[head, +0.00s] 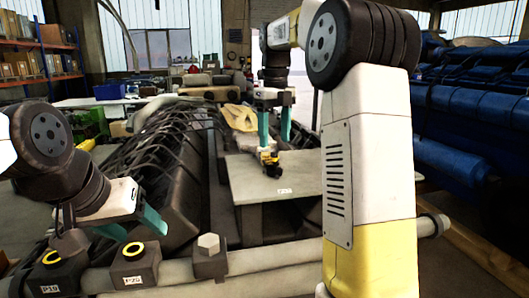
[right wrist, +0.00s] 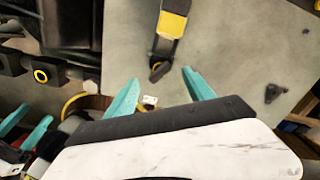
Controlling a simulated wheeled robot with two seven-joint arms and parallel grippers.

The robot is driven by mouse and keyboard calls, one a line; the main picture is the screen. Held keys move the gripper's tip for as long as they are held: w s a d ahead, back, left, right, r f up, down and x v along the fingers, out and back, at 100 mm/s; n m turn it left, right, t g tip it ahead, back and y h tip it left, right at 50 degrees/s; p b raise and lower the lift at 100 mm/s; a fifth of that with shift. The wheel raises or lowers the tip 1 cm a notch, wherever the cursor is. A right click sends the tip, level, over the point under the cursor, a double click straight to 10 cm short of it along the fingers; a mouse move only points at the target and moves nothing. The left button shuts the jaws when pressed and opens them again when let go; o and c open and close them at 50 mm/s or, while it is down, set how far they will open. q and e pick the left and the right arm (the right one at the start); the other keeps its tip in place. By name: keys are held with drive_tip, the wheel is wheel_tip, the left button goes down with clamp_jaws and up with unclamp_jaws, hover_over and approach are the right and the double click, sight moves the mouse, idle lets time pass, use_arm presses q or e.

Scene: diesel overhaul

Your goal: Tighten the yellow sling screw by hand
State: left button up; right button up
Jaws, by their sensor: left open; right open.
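A small yellow-and-black piece (head: 268,158) is at the grey plate (head: 245,180); I cannot tell for sure whether it is the sling screw. My right gripper (head: 274,136) points down just above it, open. In the right wrist view the piece (right wrist: 172,24) reaches from the top edge toward the open right gripper (right wrist: 160,84), its dark end near the gap between the fingertips. I see no grip on it. My left gripper (head: 131,225) is open and apparently empty, low on the left, near a dark block with a yellow ring (head: 133,249).
Another yellow-ringed block (head: 52,258) and a block with a grey hex head (head: 208,243) sit along the front pipe (head: 262,259). Dark engine parts with cables (head: 165,165) lie left of the plate. A small dark part (right wrist: 273,92) lies on the plate.

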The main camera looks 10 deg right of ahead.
sight(275, 149)
drive_tip(key=n, duration=0.6)
drive_tip(key=shift+n, duration=0.3)
drive_tip(key=n, duration=0.4)
drive_tip(key=shift+n, duration=0.4)
drive_tip(key=n, duration=1.2)
drive_tip(key=shift+n, duration=0.6)
drive_tip(key=shift+f, duration=2.5)
clamp_jaws()
